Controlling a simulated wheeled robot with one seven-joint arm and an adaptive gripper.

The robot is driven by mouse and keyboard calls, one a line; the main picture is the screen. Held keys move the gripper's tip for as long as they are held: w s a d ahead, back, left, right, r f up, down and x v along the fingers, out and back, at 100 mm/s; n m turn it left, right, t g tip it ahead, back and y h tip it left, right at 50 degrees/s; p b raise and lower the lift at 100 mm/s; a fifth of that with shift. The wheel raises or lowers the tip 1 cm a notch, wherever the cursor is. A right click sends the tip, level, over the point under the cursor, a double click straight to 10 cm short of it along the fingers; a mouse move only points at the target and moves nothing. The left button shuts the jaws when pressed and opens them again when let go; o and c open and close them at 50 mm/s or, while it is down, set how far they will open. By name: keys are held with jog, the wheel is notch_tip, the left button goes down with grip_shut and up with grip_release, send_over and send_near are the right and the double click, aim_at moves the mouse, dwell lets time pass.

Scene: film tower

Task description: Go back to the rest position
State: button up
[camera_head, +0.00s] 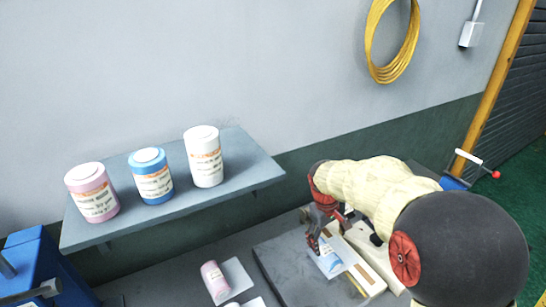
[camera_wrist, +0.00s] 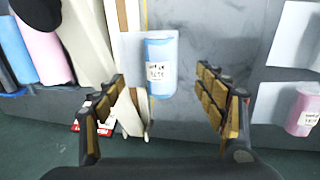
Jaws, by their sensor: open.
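My gripper (camera_head: 328,236) is over the grey bench at the right of the head view, fingers pointing down. In the wrist view my gripper (camera_wrist: 163,92) has its two fingers wide apart, with nothing clamped between them. A small blue labelled can (camera_wrist: 160,68) shows beyond the gap between the fingers, apart from both. In the head view the blue can (camera_head: 329,262) is just below the fingers, partly hidden by them. My arm, in a cream cover, reaches in from the right and hides part of the bench.
A wall shelf (camera_head: 245,172) holds pink (camera_head: 92,195), blue (camera_head: 151,178) and white (camera_head: 204,158) jars. A pink can (camera_head: 213,280) stands by a white sheet (camera_head: 238,276) on the bench. A yellow cable coil (camera_head: 393,40) hangs on the wall. A blue vice-like object (camera_head: 30,268) is lower left.

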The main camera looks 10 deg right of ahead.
jog(key=s+a+r+m+t, duration=0.1)
jog(key=s+a+r, duration=0.2)
jog(key=s+r, duration=0.2)
jog(key=s+a+r+m+t+y, duration=0.1)
jog(key=s+r, duration=0.4)
jog(key=s, duration=0.6)
jog(key=s+a+r+m+t+y, duration=0.1)
jog(key=s+a+r+t, duration=0.2)
jog(key=s+a+r, duration=0.2)
jog(key=s+b, duration=0.1)
jog(key=s, duration=0.2)
jog(key=shift+a+m, duration=0.25)
jog(key=shift+m, duration=0.05)
